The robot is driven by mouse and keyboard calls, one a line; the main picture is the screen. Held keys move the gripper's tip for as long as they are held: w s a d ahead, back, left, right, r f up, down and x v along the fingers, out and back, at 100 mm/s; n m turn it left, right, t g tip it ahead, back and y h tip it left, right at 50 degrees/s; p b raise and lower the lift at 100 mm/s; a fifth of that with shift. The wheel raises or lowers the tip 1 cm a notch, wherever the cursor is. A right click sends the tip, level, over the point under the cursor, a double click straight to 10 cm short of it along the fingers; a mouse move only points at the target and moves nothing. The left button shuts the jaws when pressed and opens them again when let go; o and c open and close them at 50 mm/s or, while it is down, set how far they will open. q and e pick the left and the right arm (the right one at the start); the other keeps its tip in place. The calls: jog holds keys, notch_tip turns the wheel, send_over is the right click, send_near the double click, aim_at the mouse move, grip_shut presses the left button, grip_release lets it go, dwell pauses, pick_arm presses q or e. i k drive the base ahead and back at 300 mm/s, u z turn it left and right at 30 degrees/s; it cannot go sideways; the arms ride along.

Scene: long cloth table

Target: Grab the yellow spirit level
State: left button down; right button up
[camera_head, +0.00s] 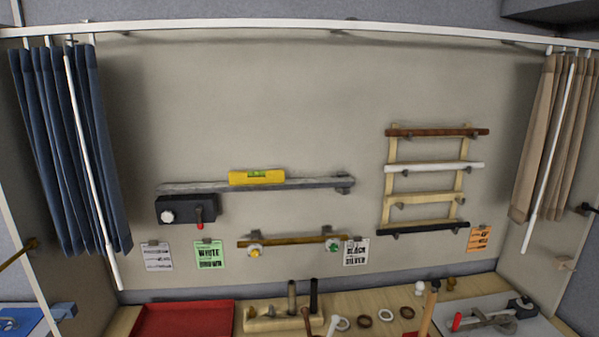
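The yellow spirit level (257,177) lies along the top of a grey metal bar (310,184) fixed to the back wall, left of the middle. A small green vial window shows in its upper edge. It looks level and nothing touches it from above. Neither of my grippers shows in the head view.
A black box with a white knob (172,210) and a red-tipped lever hangs below the bar. A wooden rack with several rods (430,198) is on the right. Curtains (70,150) hang at both sides. A red tray (183,320) and a wooden block (265,322) are below.

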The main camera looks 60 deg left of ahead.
aim_at(270, 176)
jog(key=i, duration=1.25)
jog(key=u, duration=3.9)
